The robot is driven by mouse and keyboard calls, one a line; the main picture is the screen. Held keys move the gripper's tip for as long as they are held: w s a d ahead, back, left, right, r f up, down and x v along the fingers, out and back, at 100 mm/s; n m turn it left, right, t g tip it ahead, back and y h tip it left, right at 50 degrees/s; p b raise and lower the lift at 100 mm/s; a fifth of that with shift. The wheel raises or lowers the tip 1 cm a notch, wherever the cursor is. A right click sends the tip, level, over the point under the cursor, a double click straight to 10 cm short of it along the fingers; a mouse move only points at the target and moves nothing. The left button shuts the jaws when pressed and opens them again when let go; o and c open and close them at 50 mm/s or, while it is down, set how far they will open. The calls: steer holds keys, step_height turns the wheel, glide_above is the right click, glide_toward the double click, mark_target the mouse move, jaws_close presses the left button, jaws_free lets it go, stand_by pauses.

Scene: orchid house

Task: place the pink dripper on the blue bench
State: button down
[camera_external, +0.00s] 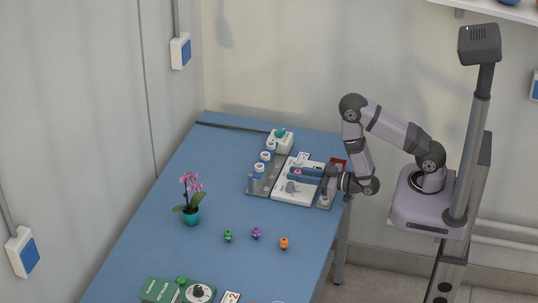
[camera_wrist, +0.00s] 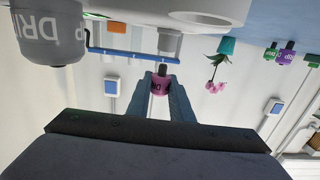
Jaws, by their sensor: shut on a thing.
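The pink dripper (camera_wrist: 160,86) is between the fingertips of my gripper (camera_wrist: 162,80) in the wrist view, and the fingers are shut on it. In the external view my gripper (camera_external: 304,173) reaches left over the white board at the bench's far end, and a small pink patch of the dripper (camera_external: 297,173) shows at its tips. The dripper appears held above the board; I cannot tell the exact gap. The blue bench (camera_external: 208,250) runs from the far wall to the front, with its top partly bare.
Green (camera_external: 228,236), purple (camera_external: 255,233) and orange (camera_external: 284,243) drippers stand mid-bench. A potted pink orchid (camera_external: 192,216) stands left of them. Blue-and-white jars (camera_external: 259,169) and a grey cylinder (camera_external: 290,187) are near my gripper. A green box (camera_external: 158,290) lies in front.

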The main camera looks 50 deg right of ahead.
stand_by(0.3)
steer(key=shift+a, duration=0.25)
steer(key=w+a+r, duration=0.3)
steer(key=w+r, duration=0.1)
steer(key=r, duration=0.3)
steer(key=w+a+r, duration=0.4)
steer(key=r, duration=0.4)
steer(key=w+d+r+m+g+h, duration=0.2)
steer(key=w+d+r+m+h, duration=0.35)
steer(key=d+h, duration=0.25)
steer(key=d+f+m+g+h, duration=0.3)
steer(key=d+f+h, duration=0.1)
steer(key=f, duration=0.4)
steer(key=shift+d, duration=0.75)
